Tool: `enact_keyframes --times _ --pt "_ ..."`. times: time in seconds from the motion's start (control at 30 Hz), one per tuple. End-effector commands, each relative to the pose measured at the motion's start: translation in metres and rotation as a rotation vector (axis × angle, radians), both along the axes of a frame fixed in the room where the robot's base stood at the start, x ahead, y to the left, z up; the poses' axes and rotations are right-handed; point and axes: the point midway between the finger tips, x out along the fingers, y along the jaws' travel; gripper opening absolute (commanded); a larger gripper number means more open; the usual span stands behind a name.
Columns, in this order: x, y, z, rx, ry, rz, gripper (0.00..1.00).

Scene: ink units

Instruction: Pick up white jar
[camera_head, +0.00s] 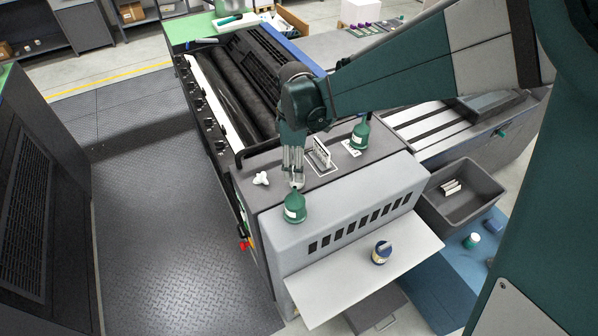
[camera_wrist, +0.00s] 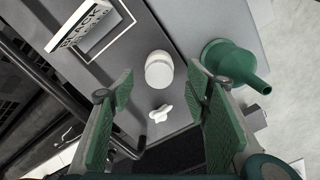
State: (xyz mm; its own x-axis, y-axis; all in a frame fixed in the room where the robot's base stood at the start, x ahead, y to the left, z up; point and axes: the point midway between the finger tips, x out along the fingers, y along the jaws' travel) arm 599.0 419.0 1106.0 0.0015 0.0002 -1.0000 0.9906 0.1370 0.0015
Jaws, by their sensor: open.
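The white jar (camera_wrist: 158,70) is a small round white container with a lid, seen from above in the wrist view. It stands on the grey machine top. In the head view it is mostly hidden by my gripper (camera_head: 293,172), which points down over the machine top. In the wrist view my gripper's two green-padded fingers (camera_wrist: 160,88) are apart, one on each side of the jar in the picture. Nothing is held between them, and no contact with the jar shows.
A white lobed knob (camera_wrist: 159,113) lies close to the jar. A framed sign (camera_head: 320,157) stands nearby. A blue-labelled jar (camera_head: 381,253) sits on the front shelf (camera_head: 335,292).

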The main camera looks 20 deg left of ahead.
Motion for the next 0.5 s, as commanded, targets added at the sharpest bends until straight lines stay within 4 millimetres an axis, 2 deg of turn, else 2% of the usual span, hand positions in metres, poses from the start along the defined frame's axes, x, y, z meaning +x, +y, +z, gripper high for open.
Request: enact_keyframes --times 0.17,0.5 --pt "0.0000 -0.0002 -0.0115 0.000 0.000 0.000 0.47" --pt "0.0000 -0.0003 -0.0128 0.000 0.000 0.000 0.47"
